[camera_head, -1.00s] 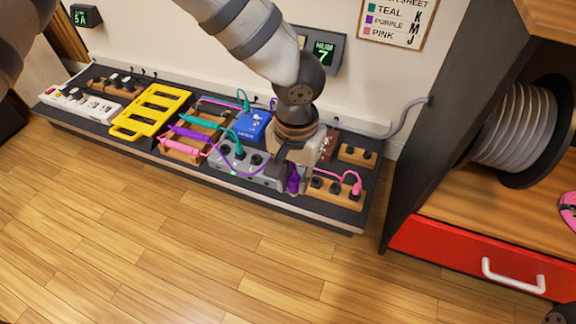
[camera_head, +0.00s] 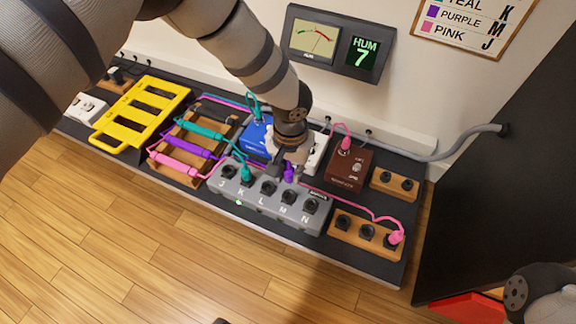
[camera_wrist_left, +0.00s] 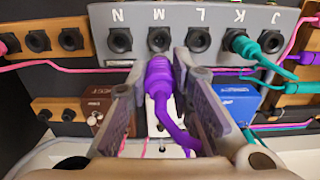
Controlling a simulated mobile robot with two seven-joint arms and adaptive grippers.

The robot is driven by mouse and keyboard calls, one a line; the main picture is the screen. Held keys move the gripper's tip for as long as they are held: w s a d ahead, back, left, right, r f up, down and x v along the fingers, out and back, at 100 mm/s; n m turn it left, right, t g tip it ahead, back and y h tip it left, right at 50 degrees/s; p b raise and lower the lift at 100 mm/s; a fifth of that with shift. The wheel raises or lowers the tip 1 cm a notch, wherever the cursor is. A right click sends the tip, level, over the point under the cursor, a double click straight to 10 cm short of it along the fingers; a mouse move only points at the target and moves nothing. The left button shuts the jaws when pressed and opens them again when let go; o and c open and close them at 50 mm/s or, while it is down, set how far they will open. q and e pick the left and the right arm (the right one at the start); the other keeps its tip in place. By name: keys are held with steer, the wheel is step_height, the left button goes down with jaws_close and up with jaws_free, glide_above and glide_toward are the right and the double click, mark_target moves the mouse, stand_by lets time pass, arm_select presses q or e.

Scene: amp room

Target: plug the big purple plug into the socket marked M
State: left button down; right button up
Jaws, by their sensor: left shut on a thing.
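My left gripper (camera_head: 287,170) is shut on the big purple plug (camera_head: 289,173), which also shows between the fingers in the left wrist view (camera_wrist_left: 158,76). The purple cable trails back from it. The grey socket box (camera_head: 254,204) carries sockets J, K, L, M and N. Socket M (camera_wrist_left: 159,39) is empty. In the left wrist view the plug's front is lined up just below M, overlapping its lower edge. In the head view the plug is behind M; I cannot tell whether they touch. A teal plug (camera_wrist_left: 240,43) sits in K.
A blue pedal (camera_head: 257,134) and a brown pedal (camera_head: 348,168) stand behind the box. A wooden socket block (camera_head: 361,233) with a pink plug (camera_head: 396,237) is at right. A yellow rack (camera_head: 144,108) and cable rack are at left.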

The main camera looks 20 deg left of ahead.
arm_select(q)
steer(key=shift+f+b, duration=2.15)
steer(key=shift+f, duration=1.8)
arm_select(e)
steer(key=shift+s+d+f+g, duration=0.15)
steer(key=shift+s+f, duration=0.15)
steer(key=shift+f, duration=0.2)
steer(key=shift+s+a+f+g, duration=0.1)
steer(key=shift+s+f+g, duration=0.1)
steer(key=shift+s+f, duration=0.25)
steer(key=shift+s+d+f+g, duration=0.1)
steer(key=shift+s+f+g, duration=0.1)
steer(key=shift+f, duration=0.4)
arm_select(q)
steer(key=c, duration=1.3)
jaws_free()
steer(key=shift+c, duration=0.2)
step_height(320, 180, up, 12)
steer(key=shift+r, duration=0.1)
